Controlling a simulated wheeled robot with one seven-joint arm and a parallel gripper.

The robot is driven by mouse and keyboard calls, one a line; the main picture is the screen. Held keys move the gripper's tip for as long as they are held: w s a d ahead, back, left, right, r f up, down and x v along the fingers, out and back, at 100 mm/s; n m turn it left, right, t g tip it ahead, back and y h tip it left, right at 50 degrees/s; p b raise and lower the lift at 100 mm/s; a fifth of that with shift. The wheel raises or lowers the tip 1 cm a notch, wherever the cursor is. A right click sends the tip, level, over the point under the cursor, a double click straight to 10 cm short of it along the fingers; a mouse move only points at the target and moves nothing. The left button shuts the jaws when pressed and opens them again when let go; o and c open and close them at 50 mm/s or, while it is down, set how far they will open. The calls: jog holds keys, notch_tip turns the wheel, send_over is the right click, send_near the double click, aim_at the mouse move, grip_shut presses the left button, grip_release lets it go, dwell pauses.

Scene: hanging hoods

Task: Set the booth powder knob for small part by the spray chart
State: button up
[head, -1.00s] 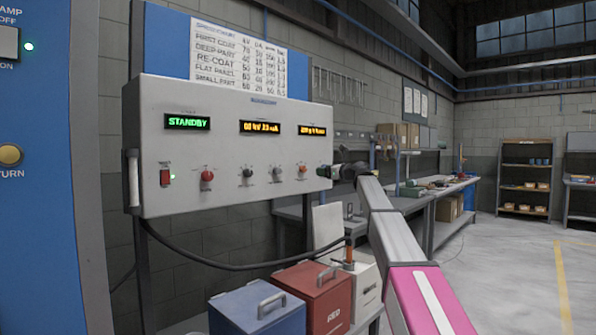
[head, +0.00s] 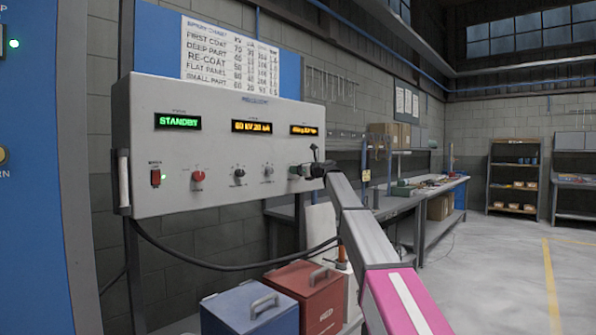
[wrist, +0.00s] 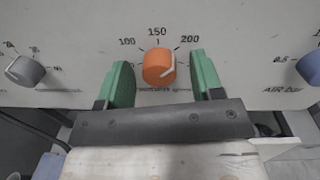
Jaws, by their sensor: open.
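The orange knob (wrist: 158,67) sits between the two green fingers of my gripper (wrist: 160,82) in the wrist view, with a gap on each side. Its white pointer is turned right of 150, toward 200. Its label below is blurred and partly hidden. In the head view my open gripper (head: 301,171) is at the right end of the control panel (head: 215,140) and hides this knob. The spray chart (head: 228,55) hangs above; its bottom row reads small part, with figures too blurred to read surely. The third amber display (head: 304,130) is also blurred.
A grey knob (wrist: 25,71) and a blue knob (wrist: 311,67) flank the orange one.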

jog(key=c, duration=0.9)
jog(key=shift+n, duration=0.3)
jog(key=shift+s+a+f+n+t+h, duration=0.15)
jog(key=shift+n+h, duration=0.1)
jog(key=shift+n, duration=4.45)
jog(key=shift+d+r+n+t+h, duration=0.1)
jog(key=shift+n+t+h, duration=0.1)
jog(key=shift+n, duration=4.5)
jog(key=shift+s+a+f+n+t+h, duration=0.15)
jog(key=shift+n+h, duration=0.1)
jog(key=shift+n, duration=4.45)
jog(key=shift+w, duration=0.1)
